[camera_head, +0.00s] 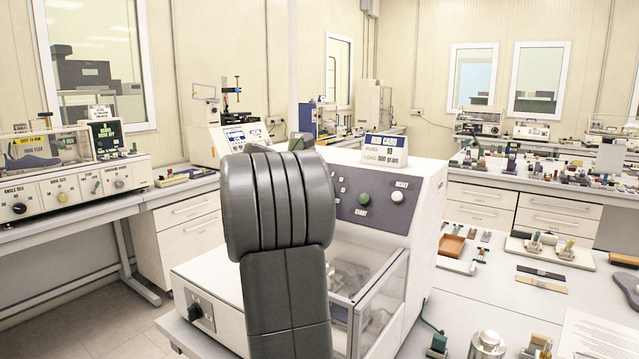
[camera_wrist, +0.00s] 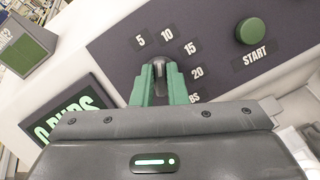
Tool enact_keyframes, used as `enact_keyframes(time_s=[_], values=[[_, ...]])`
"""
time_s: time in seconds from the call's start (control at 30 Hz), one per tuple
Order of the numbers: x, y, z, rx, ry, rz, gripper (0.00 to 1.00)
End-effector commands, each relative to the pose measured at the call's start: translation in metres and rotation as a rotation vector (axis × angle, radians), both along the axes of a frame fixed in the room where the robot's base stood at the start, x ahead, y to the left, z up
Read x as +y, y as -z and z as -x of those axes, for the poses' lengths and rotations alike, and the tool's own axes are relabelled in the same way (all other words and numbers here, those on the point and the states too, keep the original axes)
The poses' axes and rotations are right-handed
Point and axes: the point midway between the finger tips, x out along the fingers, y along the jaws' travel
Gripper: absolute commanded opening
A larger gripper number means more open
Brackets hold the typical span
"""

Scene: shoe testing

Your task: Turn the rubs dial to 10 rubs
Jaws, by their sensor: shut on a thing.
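The rubs dial (camera_wrist: 159,73) is a dark knob on the grey panel, with labels 5, 10, 15 and 20 around its upper and right side in the wrist view. My gripper (camera_wrist: 158,84) has its green fingers shut on the knob, one on each side. The knob's exact pointer direction is hard to tell. A dark display (camera_wrist: 78,124) with green text ending in "RUBS" is partly covered by my gripper. In the head view my arm hides the dial and my gripper. A card (camera_head: 385,149) on the machine reads "RUBS 10" and "LOAD 500 gram".
The green START button (camera_wrist: 250,31) is right of the dial, and a white RESET button (camera_head: 397,196) is on the same panel. A clear guard (camera_head: 379,292) stands at the machine's front. The bench to the right holds small parts and strips (camera_head: 542,272).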

Motion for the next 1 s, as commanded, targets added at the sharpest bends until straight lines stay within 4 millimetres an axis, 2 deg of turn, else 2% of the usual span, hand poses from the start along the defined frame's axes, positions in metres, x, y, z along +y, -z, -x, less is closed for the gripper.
enact_keyframes(time_s=[0.4, 0.97, 1.0], values=[[-0.0001, 0.0005, 0.0004, -0.092, 0.129, -0.138, 0.0], [-0.0002, 0.0008, 0.0005, -0.107, 0.15, -0.162, 0.0], [-0.0002, 0.0008, 0.0005, -0.107, 0.15, -0.162, 0.17]])
